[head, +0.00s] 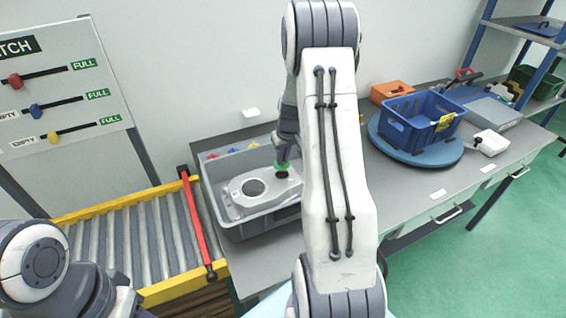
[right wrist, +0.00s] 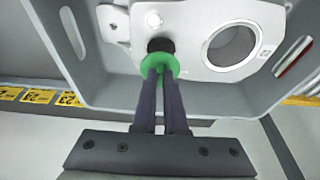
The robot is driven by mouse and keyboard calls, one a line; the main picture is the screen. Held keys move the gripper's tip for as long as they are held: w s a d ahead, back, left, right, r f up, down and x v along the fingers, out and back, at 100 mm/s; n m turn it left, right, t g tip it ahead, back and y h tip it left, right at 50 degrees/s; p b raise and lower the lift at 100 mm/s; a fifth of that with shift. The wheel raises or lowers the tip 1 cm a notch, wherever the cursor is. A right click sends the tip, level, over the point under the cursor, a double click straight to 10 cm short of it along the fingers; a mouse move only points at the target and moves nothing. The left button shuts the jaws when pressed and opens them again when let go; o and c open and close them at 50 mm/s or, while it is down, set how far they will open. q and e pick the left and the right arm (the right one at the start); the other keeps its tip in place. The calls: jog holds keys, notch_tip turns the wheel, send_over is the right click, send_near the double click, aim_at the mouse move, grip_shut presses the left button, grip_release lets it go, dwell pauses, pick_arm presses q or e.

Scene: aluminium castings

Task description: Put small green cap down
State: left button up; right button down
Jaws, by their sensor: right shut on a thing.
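The small green cap (right wrist: 160,66) is between the fingertips of my right gripper (right wrist: 164,82), which is shut on it. In the right wrist view the cap is right by a dark round hole (right wrist: 160,45) in the grey casting (right wrist: 203,25); I cannot tell whether it touches. In the head view the casting (head: 262,201) lies in a grey bin (head: 245,231), and the green cap (head: 281,166) shows at its back right, below my right gripper (head: 284,155). My left gripper is not in view; only part of the left arm shows at lower left.
A roller conveyor (head: 125,240) with a red bar (head: 196,220) adjoins the bin's left side. A blue crate (head: 408,125) stands on a blue round turntable (head: 420,156) to the right. Red, blue and yellow small pieces lie behind the casting. The grey table front is clear.

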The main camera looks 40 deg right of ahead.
aim_at(283, 162)
notch_tip(283, 162, down, 3)
jog(key=shift+f+p, duration=0.2)
jog(key=shift+p, duration=0.1)
jog(key=c, duration=1)
grip_release()
jog(key=d+b+v, duration=0.1)
jog(key=b+v, duration=0.2)
jog(key=v, duration=0.9)
jog(key=s+a+r+n+g+y, duration=0.1)
jog(key=s+a+r+n, duration=0.1)
jog(key=a, duration=1.1)
jog(key=s+a+r+n+y, duration=0.1)
jog(key=s+a+n, duration=0.15)
jog(key=a, duration=1.05)
jog(key=s+a+n, duration=0.1)
jog(key=s+a, duration=0.3)
jog(key=s, duration=0.2)
jog(key=s+a+n+g, duration=0.1)
jog(key=s+a+n, duration=0.1)
jog(key=s+a, duration=0.2)
jog(key=s+a+n+g, duration=0.1)
jog(key=s+a, duration=0.3)
jog(key=s, duration=0.5)
jog(key=shift+s+r+n, duration=0.15)
jog(key=shift+s+n, duration=0.2)
jog(key=shift+n, duration=0.4)
